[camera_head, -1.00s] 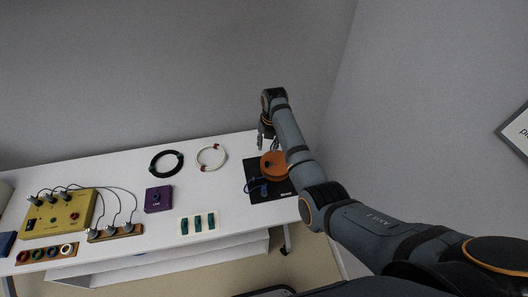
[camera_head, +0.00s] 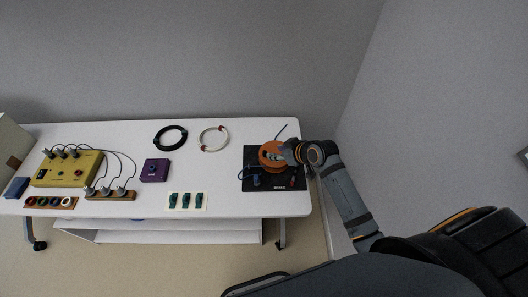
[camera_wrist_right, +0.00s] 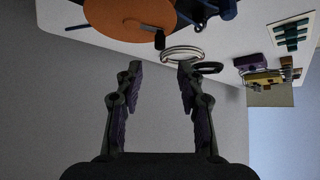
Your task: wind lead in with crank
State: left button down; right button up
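The orange reel (camera_head: 268,154) sits on a black mat (camera_head: 270,182) at the right end of the white table. It also shows in the right wrist view (camera_wrist_right: 120,18) as an orange disc, with a small dark crank handle (camera_wrist_right: 159,40) standing out near its edge. A dark blue part (camera_head: 256,180) stands at the front left of the mat; how the lead runs is too small to tell. My right gripper (camera_head: 288,153) is over the reel's right side and hides part of it. In the wrist view its fingers (camera_wrist_right: 160,72) are apart with nothing between them. My left gripper is not in view.
A black cable ring (camera_head: 171,150) and a white ring (camera_head: 214,151) lie left of the reel. A purple box (camera_head: 155,170), a card with green clips (camera_head: 187,208) and a yellow box (camera_head: 68,182) with plugged leads stand farther left. The wall is behind the table.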

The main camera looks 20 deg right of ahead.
aim_at(265, 152)
jog(key=x, duration=0.9)
jog(key=shift+w+a+f, duration=0.1)
jog(key=shift+w+f, duration=0.05)
jog(key=shift+f, duration=0.05)
grip_shut()
